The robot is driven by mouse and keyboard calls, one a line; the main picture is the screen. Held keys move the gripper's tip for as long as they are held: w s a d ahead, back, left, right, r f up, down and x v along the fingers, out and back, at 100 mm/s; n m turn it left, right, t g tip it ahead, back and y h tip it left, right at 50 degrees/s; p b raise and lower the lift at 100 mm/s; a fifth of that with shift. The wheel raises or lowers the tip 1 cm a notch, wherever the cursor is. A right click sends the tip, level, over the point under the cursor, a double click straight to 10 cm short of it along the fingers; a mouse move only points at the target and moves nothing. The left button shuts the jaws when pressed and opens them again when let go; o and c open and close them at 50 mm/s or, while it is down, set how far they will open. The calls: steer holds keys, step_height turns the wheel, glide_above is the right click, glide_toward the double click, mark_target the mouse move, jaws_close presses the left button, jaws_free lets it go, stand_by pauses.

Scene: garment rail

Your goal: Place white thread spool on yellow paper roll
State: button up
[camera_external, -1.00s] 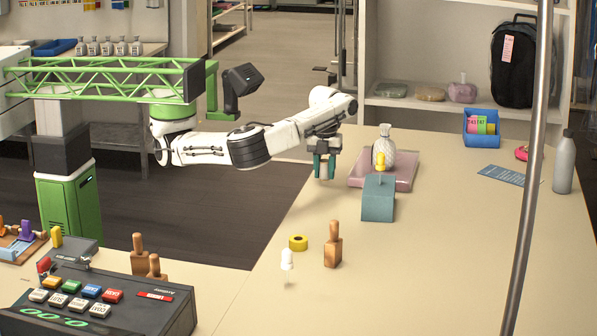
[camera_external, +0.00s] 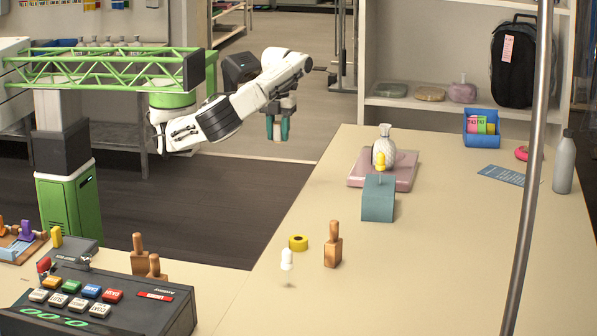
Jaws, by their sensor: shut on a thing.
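My gripper (camera_external: 277,128), with teal fingers, is shut on a small pale thing with a tan lower end, which looks like the white thread spool (camera_external: 277,136). The fingers hide most of it. My gripper is in the air, up and left of the table's far left edge, over the dark floor. The yellow paper roll (camera_external: 298,243) lies on the table near its left edge, well below my gripper and apart from it. Its top shows nothing on it.
A white bulb-shaped thing (camera_external: 287,260) and a wooden-handled stamp (camera_external: 333,246) stand close to the yellow roll. A teal block (camera_external: 378,201) and a pink tray (camera_external: 402,178) with a patterned bottle (camera_external: 384,152) are farther back. A metal pole (camera_external: 531,190) crosses the right side.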

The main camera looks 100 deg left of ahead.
steer(key=w+d+r+m+p, duration=0.3)
steer(key=w+d+m+p, duration=0.15)
steer(key=d, duration=0.45)
steer(key=s+d+m+p, duration=0.2)
steer(key=d+m+p, duration=0.85)
steer(key=d, duration=1.25)
steer(key=p, duration=0.2)
glide_above(298, 238)
steer(key=shift+m, duration=0.3)
steer(key=f, duration=0.9)
steer(key=shift+s+f, duration=0.15)
steer(key=shift+s, duration=0.2)
steer(key=shift+w+d+f+p, duration=0.1)
steer(key=shift+w+f+p, duration=0.3)
steer(key=shift+f, duration=1.65)
steer(key=shift+f, duration=0.1)
